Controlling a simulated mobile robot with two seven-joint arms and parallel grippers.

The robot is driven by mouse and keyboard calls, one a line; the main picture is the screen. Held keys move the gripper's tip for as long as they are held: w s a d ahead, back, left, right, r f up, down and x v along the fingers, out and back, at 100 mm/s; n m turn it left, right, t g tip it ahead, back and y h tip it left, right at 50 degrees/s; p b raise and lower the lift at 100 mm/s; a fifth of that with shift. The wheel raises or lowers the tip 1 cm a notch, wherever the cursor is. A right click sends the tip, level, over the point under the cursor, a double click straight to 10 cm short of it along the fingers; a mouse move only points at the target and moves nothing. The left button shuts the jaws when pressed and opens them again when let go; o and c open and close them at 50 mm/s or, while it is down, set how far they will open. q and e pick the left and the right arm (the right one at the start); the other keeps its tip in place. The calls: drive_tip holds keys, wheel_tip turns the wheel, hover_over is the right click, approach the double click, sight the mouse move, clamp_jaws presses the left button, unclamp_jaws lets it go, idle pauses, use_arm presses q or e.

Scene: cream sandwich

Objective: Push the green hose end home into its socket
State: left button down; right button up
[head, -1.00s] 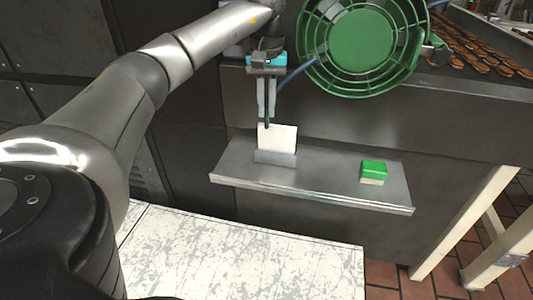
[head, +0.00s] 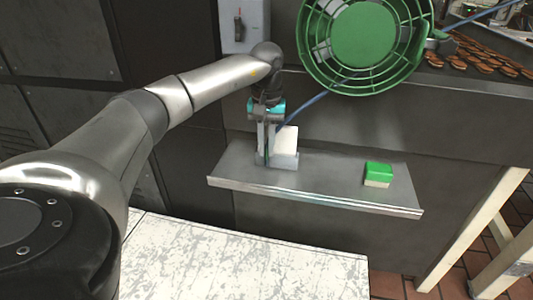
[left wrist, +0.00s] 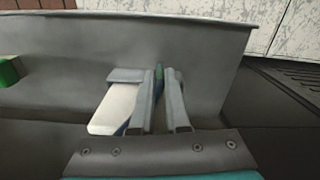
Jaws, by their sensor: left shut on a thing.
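My left gripper (head: 264,160) is low over the metal shelf, fingers pointing down, just left of a white block in a grey holder (head: 285,140). The blue hose (head: 305,103) runs from the gripper up to the right. The white block (left wrist: 113,110) is close beside the fingers there. I cannot make out the socket, nor whether the hose end touches anything. My right gripper is not in view.
The shelf (head: 330,190) also carries a green and white block (head: 377,174) at its right. A green fan cage (head: 362,40) hangs above, right of my arm. A grey switch box (head: 245,25) is behind. A pale scuffed surface (head: 240,265) lies in front.

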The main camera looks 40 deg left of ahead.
use_arm(q)
drive_tip(key=shift+f, duration=0.75)
drive_tip(key=c, duration=0.9)
unclamp_jaws()
drive_tip(key=shift+f, duration=0.1)
